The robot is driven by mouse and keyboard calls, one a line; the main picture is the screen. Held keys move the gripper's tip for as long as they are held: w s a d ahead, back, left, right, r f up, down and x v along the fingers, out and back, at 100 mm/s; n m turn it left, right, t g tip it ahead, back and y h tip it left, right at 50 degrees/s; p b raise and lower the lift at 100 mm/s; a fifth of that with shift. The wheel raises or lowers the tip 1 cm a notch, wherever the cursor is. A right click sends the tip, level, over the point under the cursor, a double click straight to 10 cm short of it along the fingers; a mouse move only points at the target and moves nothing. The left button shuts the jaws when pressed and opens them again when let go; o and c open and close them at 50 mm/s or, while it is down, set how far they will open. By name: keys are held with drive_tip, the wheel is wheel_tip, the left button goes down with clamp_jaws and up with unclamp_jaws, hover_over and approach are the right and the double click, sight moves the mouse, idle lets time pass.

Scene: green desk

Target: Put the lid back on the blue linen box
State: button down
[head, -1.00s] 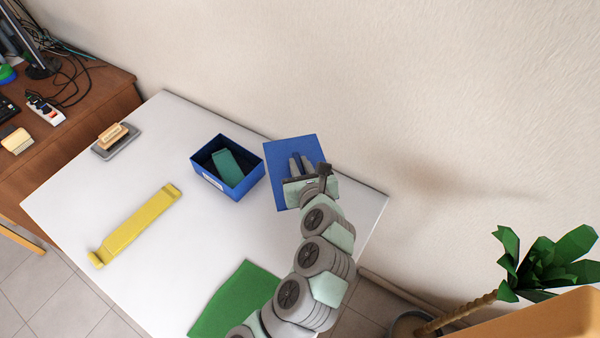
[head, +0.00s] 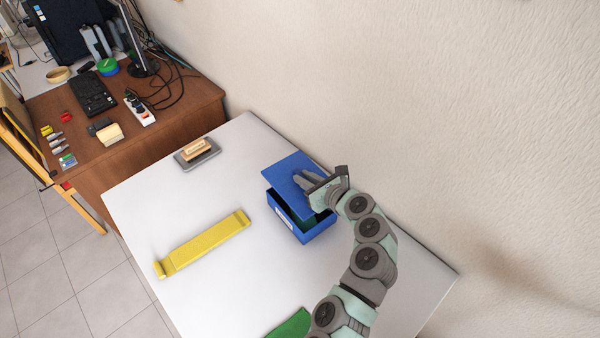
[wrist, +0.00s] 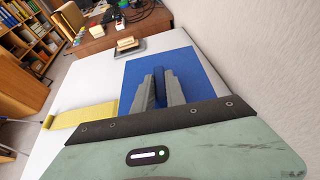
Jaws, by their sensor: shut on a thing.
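The blue lid (head: 291,176) is held by my gripper (head: 304,180), whose fingers are shut on it. In the head view the lid is over the back part of the blue linen box (head: 318,231), tilted and not lined up with the rim. The front part of the box stays uncovered, with a dark green thing partly visible inside. In the wrist view the lid (wrist: 195,68) spreads out beyond my fingers (wrist: 160,90) and hides the box. I cannot tell whether the lid touches the rim.
A yellow long holder (head: 205,243) lies left of the box on the white desk (head: 170,205). A wooden-topped brush on a grey base (head: 197,150) sits at the back. A green cloth (head: 290,325) lies at the front. The wall is close on the right.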

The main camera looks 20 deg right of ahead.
drive_tip(key=shift+f, duration=0.25)
drive_tip(key=shift+f+b, duration=2.9)
drive_tip(key=shift+f, duration=0.5)
drive_tip(key=shift+p, duration=0.95)
drive_tip(key=shift+f+p, duration=0.3)
drive_tip(key=shift+f, duration=0.6)
drive_tip(key=c, duration=1.3)
unclamp_jaws()
